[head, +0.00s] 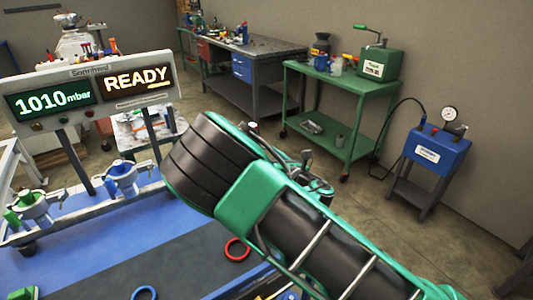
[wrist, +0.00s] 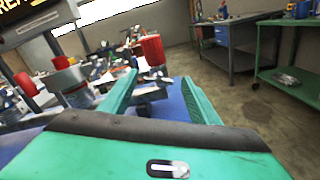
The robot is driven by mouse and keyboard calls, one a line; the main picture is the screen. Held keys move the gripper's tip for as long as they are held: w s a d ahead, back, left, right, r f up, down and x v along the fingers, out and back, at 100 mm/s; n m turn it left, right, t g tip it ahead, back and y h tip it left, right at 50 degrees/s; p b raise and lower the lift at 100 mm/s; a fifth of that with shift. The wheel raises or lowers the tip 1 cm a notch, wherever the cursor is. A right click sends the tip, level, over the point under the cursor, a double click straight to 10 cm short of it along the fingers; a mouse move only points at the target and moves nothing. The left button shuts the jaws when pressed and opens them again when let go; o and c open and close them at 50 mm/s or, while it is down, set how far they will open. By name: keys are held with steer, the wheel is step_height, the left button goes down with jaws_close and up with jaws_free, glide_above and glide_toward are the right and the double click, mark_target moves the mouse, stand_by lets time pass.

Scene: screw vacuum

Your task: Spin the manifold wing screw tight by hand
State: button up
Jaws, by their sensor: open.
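My gripper (wrist: 158,88) shows in the wrist view with its two teal fingers spread apart and nothing clearly held between them. Beyond the fingers, a metal fitting (wrist: 150,88) lies in the gap, with a red cylindrical part (wrist: 151,50) above it. I cannot tell whether the fitting belongs to the manifold, and the wing screw cannot be picked out surely. In the head view, a blue-and-grey clamp fitting (head: 122,180) and a green-and-grey one (head: 32,210) stand along the rail at left. My arm covers the middle, and my fingers are not clearly visible there.
The display panel (head: 92,92) reads 1010 mbar and READY. A red ring (head: 237,249) and a blue ring (head: 143,293) lie on the dark mat (head: 175,272). A green cart (head: 330,150) and a blue gauge unit (head: 436,147) stand behind at right. Open floor lies between.

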steer(key=c, duration=1.1)
steer(key=shift+o, duration=0.2)
steer(key=shift+d+m, duration=0.1)
steer(key=shift+m, duration=0.3)
steer(key=m, duration=0.3)
steer(key=shift+d+m, duration=0.1)
steer(key=shift+m, duration=0.2)
steer(key=m, duration=0.5)
steer(key=shift+f, duration=0.1)
steer(key=m, duration=0.5)
steer(key=shift+m, duration=2.4)
